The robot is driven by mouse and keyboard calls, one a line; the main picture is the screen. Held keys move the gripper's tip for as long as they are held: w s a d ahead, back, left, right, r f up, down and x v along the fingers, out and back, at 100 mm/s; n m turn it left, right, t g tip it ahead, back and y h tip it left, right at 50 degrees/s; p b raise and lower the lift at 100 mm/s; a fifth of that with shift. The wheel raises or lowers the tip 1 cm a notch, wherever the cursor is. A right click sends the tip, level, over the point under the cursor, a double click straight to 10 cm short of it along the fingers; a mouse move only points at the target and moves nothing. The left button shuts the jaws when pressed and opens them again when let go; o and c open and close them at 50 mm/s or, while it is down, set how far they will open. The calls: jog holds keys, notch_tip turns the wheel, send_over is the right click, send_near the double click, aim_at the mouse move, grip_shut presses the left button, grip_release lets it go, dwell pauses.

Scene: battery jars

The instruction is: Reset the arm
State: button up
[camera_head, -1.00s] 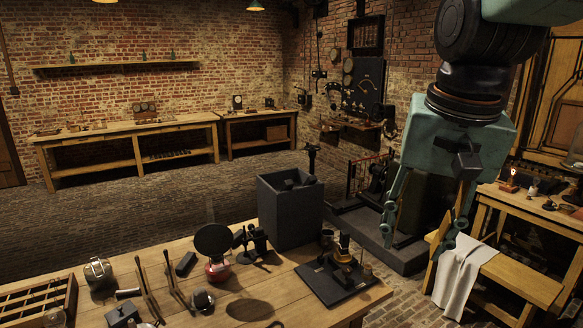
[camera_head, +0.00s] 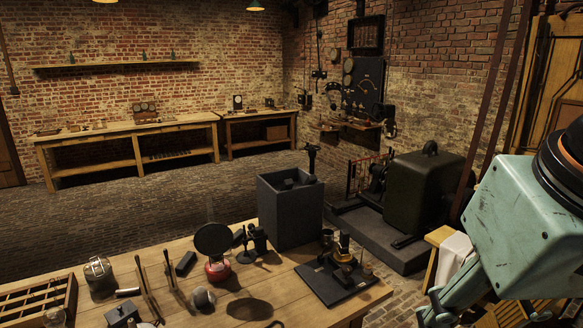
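My gripper (camera_head: 484,312) is at the lower right edge of the head view, and part of it runs out of the picture. It is pale teal and hangs tilted below my wrist. One finger points down to the left, and parts of the other side show further right, apart from it. I see nothing held between them. The gripper is to the right of the wooden workbench (camera_head: 365,305), clear of the things on it.
A black tray (camera_head: 325,285) with small brass and dark parts, a grey bin (camera_head: 290,215), a red-based round device (camera_head: 217,270) and a slotted wooden box (camera_head: 35,300) stand on the bench. A white cloth (camera_head: 455,258) hangs on a stool behind my gripper. A dark green machine (camera_head: 425,195) stands behind.

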jog(key=shift+s+f+n, duration=0.15)
jog(key=shift+s+f, duration=0.1)
jog(key=shift+s, duration=0.4)
jog(key=shift+s+f+n, duration=0.15)
jog(key=shift+s+f, duration=0.1)
jog(key=shift+s, duration=0.35)
dwell(0.7)
